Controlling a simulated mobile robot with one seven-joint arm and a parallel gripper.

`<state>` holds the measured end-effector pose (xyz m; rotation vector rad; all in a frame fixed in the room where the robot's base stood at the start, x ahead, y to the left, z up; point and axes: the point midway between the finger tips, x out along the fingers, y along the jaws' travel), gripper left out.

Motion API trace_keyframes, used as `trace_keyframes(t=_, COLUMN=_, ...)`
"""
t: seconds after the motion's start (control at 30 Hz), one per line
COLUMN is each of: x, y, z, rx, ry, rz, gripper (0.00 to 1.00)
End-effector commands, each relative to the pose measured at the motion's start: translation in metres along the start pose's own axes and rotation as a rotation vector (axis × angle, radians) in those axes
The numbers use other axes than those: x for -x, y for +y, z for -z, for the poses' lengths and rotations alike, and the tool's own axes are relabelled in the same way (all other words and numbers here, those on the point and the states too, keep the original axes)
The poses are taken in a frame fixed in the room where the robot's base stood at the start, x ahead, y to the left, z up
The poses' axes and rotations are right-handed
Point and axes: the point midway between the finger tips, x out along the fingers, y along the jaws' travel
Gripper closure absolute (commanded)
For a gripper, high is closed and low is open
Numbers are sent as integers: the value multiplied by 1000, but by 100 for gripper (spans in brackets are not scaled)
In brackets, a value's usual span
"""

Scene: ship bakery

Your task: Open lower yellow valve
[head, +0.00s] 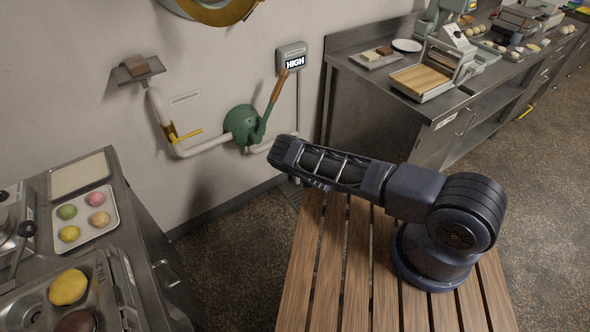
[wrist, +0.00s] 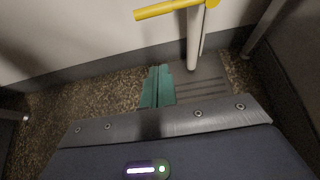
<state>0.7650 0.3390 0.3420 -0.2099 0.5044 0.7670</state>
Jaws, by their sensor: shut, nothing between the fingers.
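In the wrist view a yellow valve lever (wrist: 176,9) lies roughly horizontal at the top edge, reaching left from a pale vertical pipe (wrist: 194,42) that runs down to the floor. My gripper (wrist: 158,86) shows as two teal fingers shut together, empty, below the lever and left of the pipe in the picture, apart from both. In the head view another yellow valve lever (head: 187,135) sits on the white wall pipe (head: 205,145). My arm hides the gripper and the lower part of the wall there, and I cannot see the lower lever in that view.
A green valve body (head: 242,123) with a brown-handled lever (head: 279,86) stands beside a box reading HIGH (head: 292,58). A slatted wooden platform (head: 310,265) lies under my arm. A steel counter (head: 150,235) is at left, another (head: 400,105) at right. Speckled floor lies between.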

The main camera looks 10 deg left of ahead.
Motion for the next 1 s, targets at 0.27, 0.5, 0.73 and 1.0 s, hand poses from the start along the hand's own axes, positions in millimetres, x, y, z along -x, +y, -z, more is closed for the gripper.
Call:
trace_keyframes(t=0.27, x=-15, y=0, z=0, rx=-1, ry=-1, rz=0, gripper=100)
trace_keyframes(t=0.5, x=-53, y=-1, z=0, rx=-2, ry=-1, rz=0, gripper=100)
trace_keyframes(t=0.73, x=-80, y=-1, z=0, rx=-1, ry=0, rz=0, gripper=100)
trace_keyframes(t=1.0, x=-100, y=0, z=0, rx=-2, ry=-1, rz=0, gripper=100)
